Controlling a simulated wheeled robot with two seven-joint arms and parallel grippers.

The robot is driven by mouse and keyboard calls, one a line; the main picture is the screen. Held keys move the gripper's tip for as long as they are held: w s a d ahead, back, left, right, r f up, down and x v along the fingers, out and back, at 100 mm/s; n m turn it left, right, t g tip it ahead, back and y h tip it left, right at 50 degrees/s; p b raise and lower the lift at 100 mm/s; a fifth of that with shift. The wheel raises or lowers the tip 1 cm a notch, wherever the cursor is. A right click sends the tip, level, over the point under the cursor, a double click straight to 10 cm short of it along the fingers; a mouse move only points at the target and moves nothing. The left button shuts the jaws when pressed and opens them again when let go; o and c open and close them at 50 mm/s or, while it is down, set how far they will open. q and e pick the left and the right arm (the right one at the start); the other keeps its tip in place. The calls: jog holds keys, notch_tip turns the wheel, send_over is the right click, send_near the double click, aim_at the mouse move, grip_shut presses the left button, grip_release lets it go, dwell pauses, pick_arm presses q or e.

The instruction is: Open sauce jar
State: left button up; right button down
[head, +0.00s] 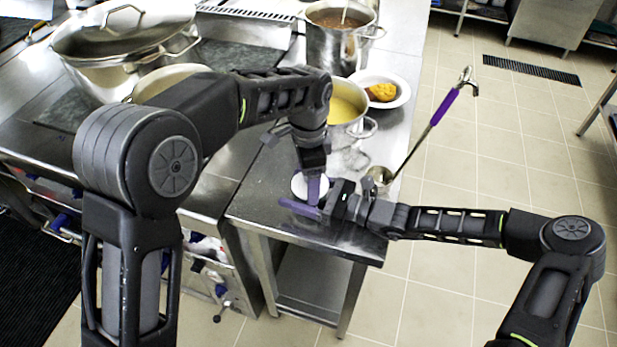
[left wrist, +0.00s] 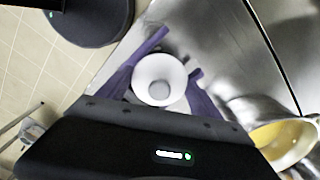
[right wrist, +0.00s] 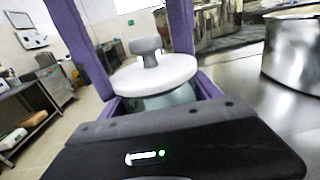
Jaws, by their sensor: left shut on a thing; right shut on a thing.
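The sauce jar (right wrist: 170,99) stands upright on the steel counter's front end. Its white lid (right wrist: 155,75) with a grey knob (right wrist: 147,50) appears seated on top; the lid also shows from above in the left wrist view (left wrist: 150,70) and in the head view (head: 300,186). My left gripper (head: 313,192) points down from above, its purple fingers shut on the lid at opposite sides. My right gripper (head: 305,208) comes in level from the right, shut on the jar body. The fingers and the lid hide most of the jar in the head view.
A ladle with a purple handle (head: 444,106) stands at the counter's right edge. Behind the jar are a pot of yellow soup (head: 345,88), a white plate with orange food (head: 405,93) and a stockpot (head: 336,50). The tiled floor at right is open.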

pick_arm(q)
jog(key=shift+r, duration=0.2)
dwell(0.7)
jog(key=shift+r, duration=0.9)
jog(key=shift+r, duration=2.05)
pick_arm(e)
jog(key=shift+c, duration=0.2)
grip_release()
